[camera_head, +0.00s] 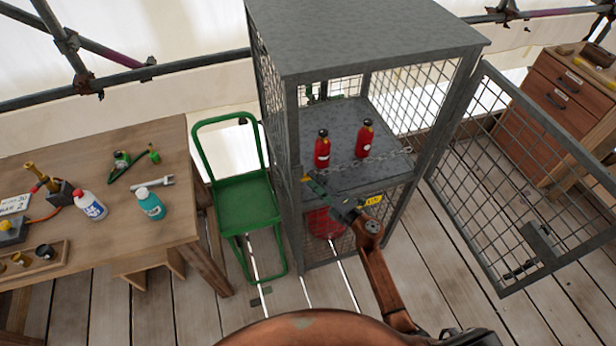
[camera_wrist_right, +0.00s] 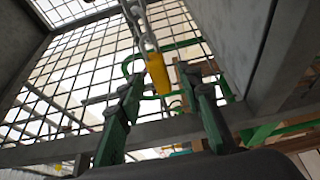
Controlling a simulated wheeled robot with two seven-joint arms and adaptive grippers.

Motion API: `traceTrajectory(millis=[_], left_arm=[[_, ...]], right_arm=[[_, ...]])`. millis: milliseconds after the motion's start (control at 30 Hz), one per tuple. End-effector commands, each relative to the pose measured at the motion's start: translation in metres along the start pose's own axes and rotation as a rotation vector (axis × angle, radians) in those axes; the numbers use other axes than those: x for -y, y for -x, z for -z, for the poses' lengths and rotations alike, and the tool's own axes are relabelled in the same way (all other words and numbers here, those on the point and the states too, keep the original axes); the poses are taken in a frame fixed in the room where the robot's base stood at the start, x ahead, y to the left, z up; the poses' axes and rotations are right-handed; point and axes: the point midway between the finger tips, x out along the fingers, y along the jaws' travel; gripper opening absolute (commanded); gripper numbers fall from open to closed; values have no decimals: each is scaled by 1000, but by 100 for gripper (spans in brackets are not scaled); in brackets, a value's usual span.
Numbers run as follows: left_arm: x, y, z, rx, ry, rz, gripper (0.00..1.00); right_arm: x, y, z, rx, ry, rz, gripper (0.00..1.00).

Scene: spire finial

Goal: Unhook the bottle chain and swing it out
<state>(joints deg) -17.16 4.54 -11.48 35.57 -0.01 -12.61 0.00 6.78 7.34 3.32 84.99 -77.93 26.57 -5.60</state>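The bottle chain (camera_head: 345,168) runs across the front of the cage shelf, ahead of two red bottles (camera_head: 322,150) (camera_head: 364,140). Its left end is at the cage's left front post. In the right wrist view the grey chain links (camera_wrist_right: 145,30) hang down to a yellow end piece (camera_wrist_right: 158,74). My right gripper (camera_head: 312,184) is at this left end, in front of the post. In the right wrist view its two green fingers (camera_wrist_right: 160,90) stand apart, with the yellow piece appearing between their tips and no visible grip on it. My left gripper is out of view.
The mesh cage (camera_head: 380,40) has its door (camera_head: 530,170) swung open to the right. A green trolley (camera_head: 245,200) stands close on the left, beside a wooden workbench (camera_head: 100,170) with bottles and tools. Wooden drawers (camera_head: 570,90) stand behind the door. A red container (camera_head: 322,222) sits below the shelf.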

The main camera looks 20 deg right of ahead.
Motion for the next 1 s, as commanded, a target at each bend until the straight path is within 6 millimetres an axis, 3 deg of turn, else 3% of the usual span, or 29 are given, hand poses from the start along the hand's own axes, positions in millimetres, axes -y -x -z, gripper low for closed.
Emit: traceTrajectory(millis=[200,567,1000], left_arm=[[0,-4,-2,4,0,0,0],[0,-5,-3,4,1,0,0],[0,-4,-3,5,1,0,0]], right_arm=[[1,-26,0,1,-2,0,33],[0,-32,0,1,-2,0,33],[0,-31,0,1,-2,0,4]])
